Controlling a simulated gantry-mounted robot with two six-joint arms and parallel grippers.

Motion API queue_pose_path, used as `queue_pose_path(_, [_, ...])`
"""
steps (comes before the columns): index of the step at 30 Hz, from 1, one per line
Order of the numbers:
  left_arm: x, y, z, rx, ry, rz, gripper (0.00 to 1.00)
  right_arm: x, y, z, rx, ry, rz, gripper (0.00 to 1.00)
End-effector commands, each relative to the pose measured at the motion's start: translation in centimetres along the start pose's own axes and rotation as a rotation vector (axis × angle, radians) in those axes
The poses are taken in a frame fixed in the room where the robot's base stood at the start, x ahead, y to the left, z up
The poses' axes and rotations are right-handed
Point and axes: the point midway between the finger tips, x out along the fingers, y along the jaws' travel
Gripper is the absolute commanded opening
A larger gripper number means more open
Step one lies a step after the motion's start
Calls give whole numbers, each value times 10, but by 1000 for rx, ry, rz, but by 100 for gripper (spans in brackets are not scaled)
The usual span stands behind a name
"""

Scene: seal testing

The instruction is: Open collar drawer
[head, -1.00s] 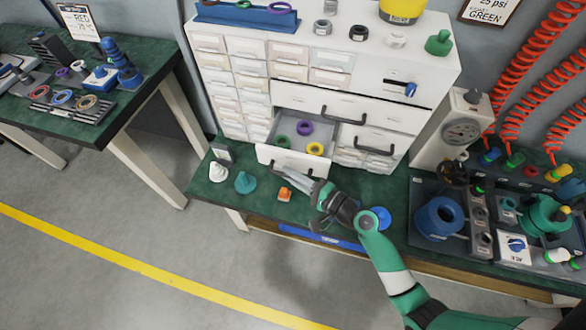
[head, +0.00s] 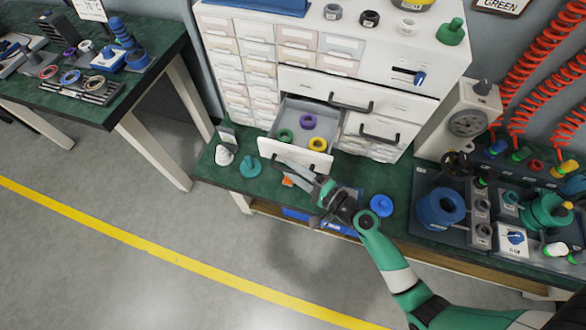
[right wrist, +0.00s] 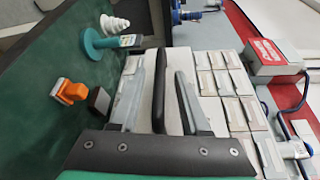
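The collar drawer (head: 287,151) stands pulled out of the white cabinet. A green collar (head: 284,135), a purple collar (head: 307,122) and a yellow collar (head: 318,144) lie inside it. My right gripper (head: 285,167) is at the drawer's front face. In the right wrist view, the black bar handle (right wrist: 158,90) lies between the spread fingers of my right gripper (right wrist: 160,95). Narrow gaps show on both sides, so it is around the handle but not visibly clamped. My left gripper is not in view.
A blue round piece (head: 381,205) sits near my right arm. A test station with a blue ring (head: 440,208) fills the right.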

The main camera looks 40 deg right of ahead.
Motion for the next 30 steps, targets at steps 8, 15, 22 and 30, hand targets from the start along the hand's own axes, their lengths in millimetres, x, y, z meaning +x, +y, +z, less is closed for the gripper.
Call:
queue_pose_path(8, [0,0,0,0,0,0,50,-5,1,0,1,1,2,46])
queue_pose_path(15, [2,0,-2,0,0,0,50,-52,1,-1,3,5,3,46])
queue_pose_path(22, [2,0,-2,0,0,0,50,-102,1,-2,3,7,2,46])
queue_pose_path(30, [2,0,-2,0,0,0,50,-117,0,0,0,0,-1,46])
